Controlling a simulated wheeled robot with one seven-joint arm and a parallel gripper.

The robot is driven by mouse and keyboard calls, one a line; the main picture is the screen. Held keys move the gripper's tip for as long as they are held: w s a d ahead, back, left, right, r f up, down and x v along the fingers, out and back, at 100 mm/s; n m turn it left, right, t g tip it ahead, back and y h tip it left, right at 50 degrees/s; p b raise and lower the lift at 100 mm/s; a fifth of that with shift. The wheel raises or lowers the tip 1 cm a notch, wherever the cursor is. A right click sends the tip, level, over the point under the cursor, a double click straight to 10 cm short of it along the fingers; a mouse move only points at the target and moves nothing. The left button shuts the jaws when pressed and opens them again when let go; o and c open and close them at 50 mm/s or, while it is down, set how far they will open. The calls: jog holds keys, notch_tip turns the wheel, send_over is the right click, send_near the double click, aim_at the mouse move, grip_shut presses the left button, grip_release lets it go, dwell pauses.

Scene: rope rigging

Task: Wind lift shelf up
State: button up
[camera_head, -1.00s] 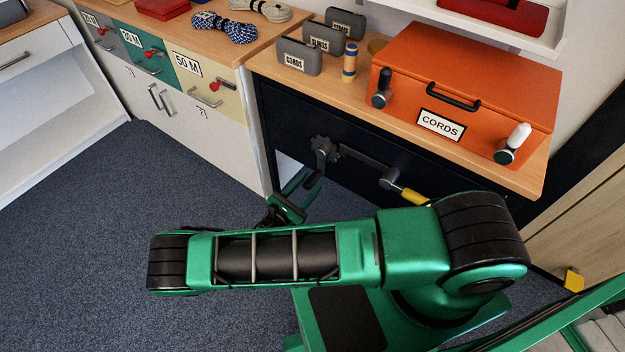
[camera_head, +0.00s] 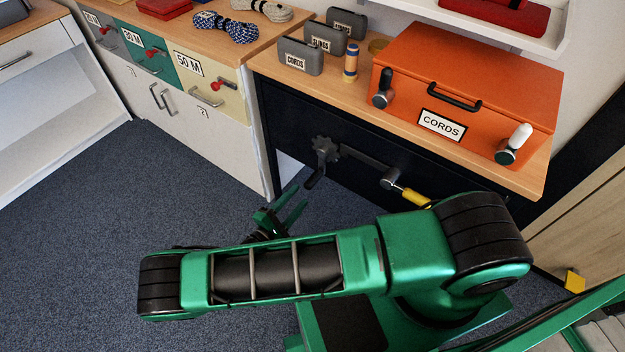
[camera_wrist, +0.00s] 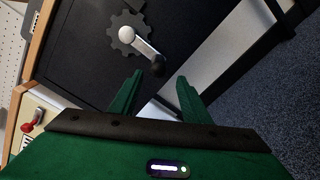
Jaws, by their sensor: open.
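A dark crank with a toothed wheel (camera_head: 325,150) sits on the black front of the cabinet under the orange case. Its short arm ends in a black knob (camera_head: 312,181) hanging down. In the wrist view the wheel (camera_wrist: 126,34) and the crank's black knob (camera_wrist: 157,66) show ahead of my fingers. My gripper (camera_head: 283,208) is open and empty, a little below and left of the knob. In the wrist view its two green fingers (camera_wrist: 158,93) stand apart with nothing between them. The lift shelf cannot be told with certainty.
A second lever with a yellow grip (camera_head: 412,196) sticks out right of the crank, partly behind my arm. The orange CORDS case (camera_head: 460,85) stands on the wooden top above. Drawers (camera_head: 205,88) flank the cabinet at left. The blue carpet (camera_head: 110,210) is clear.

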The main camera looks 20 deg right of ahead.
aim_at(312, 182)
jog(key=m, duration=0.6)
jog(key=shift+s+a+m, duration=0.2)
jog(key=shift+m, duration=0.2)
jog(key=w+d+m, duration=0.1)
jog(key=d+m, duration=0.1)
jog(key=m, duration=0.4)
jog(key=w+d+m, duration=0.2)
jog(key=d+m, duration=0.1)
jog(key=m, duration=0.4)
jog(key=w+d+m, duration=0.2)
jog(key=m, duration=0.4)
jog(key=shift+w+d+r, duration=0.15)
jog(key=shift+w+d, duration=0.05)
jog(key=shift+d, duration=0.15)
